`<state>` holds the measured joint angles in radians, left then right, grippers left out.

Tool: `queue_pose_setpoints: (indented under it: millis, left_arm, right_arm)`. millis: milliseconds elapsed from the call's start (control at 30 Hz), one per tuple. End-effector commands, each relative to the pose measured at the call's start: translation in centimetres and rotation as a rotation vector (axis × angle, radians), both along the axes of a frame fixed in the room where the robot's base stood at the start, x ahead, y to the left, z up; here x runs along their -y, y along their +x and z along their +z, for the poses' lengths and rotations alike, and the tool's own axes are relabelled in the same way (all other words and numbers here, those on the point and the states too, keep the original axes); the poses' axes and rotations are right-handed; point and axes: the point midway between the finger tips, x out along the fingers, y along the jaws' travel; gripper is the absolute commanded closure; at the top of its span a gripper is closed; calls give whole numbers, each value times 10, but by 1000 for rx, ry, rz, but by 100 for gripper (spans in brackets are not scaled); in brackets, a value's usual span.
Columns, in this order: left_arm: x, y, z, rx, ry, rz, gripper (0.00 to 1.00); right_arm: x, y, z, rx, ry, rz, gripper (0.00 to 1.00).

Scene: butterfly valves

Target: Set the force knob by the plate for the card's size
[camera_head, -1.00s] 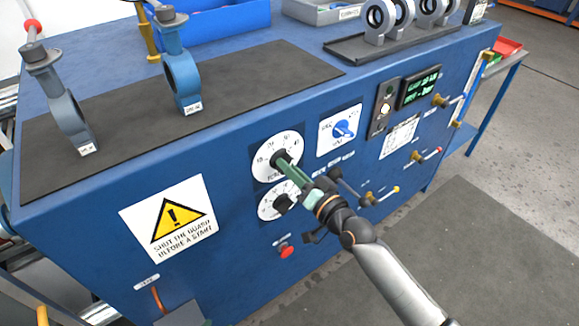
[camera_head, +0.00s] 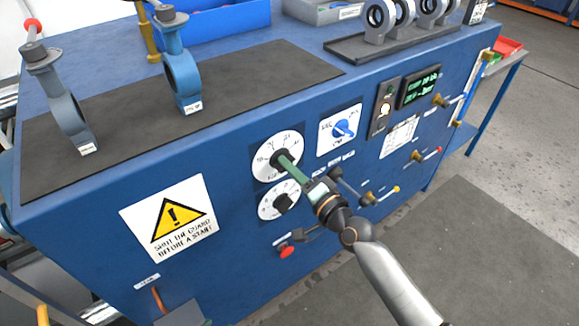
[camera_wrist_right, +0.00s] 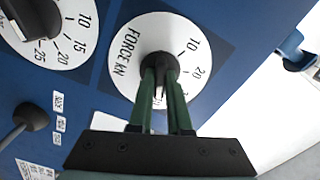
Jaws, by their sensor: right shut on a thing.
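The force knob (camera_wrist_right: 158,66) is a dark knob on a round white dial (camera_wrist_right: 125,40) marked FORCE kN; 10 and 20 can be read on it. My right gripper (camera_wrist_right: 160,72) has its green fingers closed around the knob. In the head view the dial (camera_head: 268,150) is the upper of two on the blue panel, and the right gripper (camera_head: 284,160) reaches it from the lower right. My left gripper is not in view.
A second dial (camera_head: 272,202) sits just below. A blue selector (camera_head: 343,129), a green-text display (camera_head: 419,86), a red button (camera_head: 286,252) and small levers (camera_head: 380,194) surround it. Valves (camera_head: 182,75) stand on the dark mat above. The floor in front is clear.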

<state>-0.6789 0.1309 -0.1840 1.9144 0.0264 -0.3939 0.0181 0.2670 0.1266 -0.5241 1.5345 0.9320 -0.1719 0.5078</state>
Motion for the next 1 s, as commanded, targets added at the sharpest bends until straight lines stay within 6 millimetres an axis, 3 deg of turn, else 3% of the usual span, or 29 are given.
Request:
queue_pose_setpoints:
  millis: [300,333,567,867,1000]
  left_arm:
    - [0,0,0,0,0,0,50]
    - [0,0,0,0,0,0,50]
    - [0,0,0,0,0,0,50]
    - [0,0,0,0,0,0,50]
    - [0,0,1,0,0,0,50]
  right_arm:
    - [0,0,0,-4,5,1,100]
    - [0,0,0,-4,5,1,80]
    - [0,0,0,-3,4,1,55]
    - [1,-2,0,-2,2,0,54]
    - [9,-12,-1,-3,3,0,54]
